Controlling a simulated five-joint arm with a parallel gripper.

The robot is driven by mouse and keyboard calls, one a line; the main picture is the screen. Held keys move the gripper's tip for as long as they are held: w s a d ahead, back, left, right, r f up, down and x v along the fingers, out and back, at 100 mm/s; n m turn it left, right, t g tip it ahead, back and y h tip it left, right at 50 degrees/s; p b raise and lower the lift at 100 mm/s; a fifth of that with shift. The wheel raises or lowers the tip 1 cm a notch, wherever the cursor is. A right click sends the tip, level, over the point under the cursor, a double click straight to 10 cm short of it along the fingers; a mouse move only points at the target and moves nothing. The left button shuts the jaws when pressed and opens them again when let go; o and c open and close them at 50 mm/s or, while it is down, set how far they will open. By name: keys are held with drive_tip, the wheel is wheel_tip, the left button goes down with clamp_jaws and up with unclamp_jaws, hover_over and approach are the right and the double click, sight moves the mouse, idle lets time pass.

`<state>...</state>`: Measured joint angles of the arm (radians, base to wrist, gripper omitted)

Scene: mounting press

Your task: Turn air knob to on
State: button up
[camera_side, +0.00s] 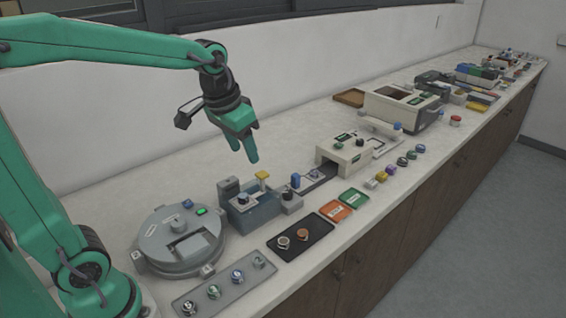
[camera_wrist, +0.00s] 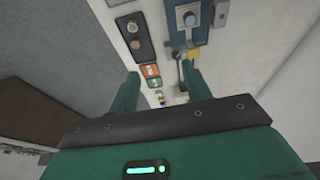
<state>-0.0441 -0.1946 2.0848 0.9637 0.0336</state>
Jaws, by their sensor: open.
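My gripper (camera_side: 244,151) is open and empty, pointing down, well above the counter. Its fingers also show in the wrist view (camera_wrist: 160,76). Below it stands a blue-grey box unit (camera_side: 253,217) with a round knob (camera_side: 243,199) on top and a yellow-topped part (camera_side: 262,175) at its back. The unit shows at the top of the wrist view (camera_wrist: 188,38), with its knob (camera_wrist: 189,18). A small grey block (camera_side: 291,205) with a dark knob stands right beside it. No air label is legible, so I cannot tell which knob is the air knob, nor its setting.
A round grey machine (camera_side: 180,245) with a green light stands left of the box unit. A black tray (camera_side: 300,237) with two round pieces, an orange card (camera_side: 336,210) and a green card (camera_side: 353,197) lie in front. A cream machine (camera_side: 345,148) stands to the right.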

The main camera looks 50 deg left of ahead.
drive_tip(key=w+a+f+g, duration=0.2)
drive_tip(key=w+f, duration=0.3)
drive_tip(key=w, duration=0.5)
drive_tip(key=g, duration=0.1)
hover_over(288, 193)
wheel_tip(288, 193, down, 9)
drive_tip(key=shift+s+r, duration=0.1)
drive_tip(key=shift+a+f, duration=0.1)
drive_tip(key=shift+f, duration=0.2)
drive_tip(key=shift+f, duration=3.9)
drive_tip(key=c, duration=1)
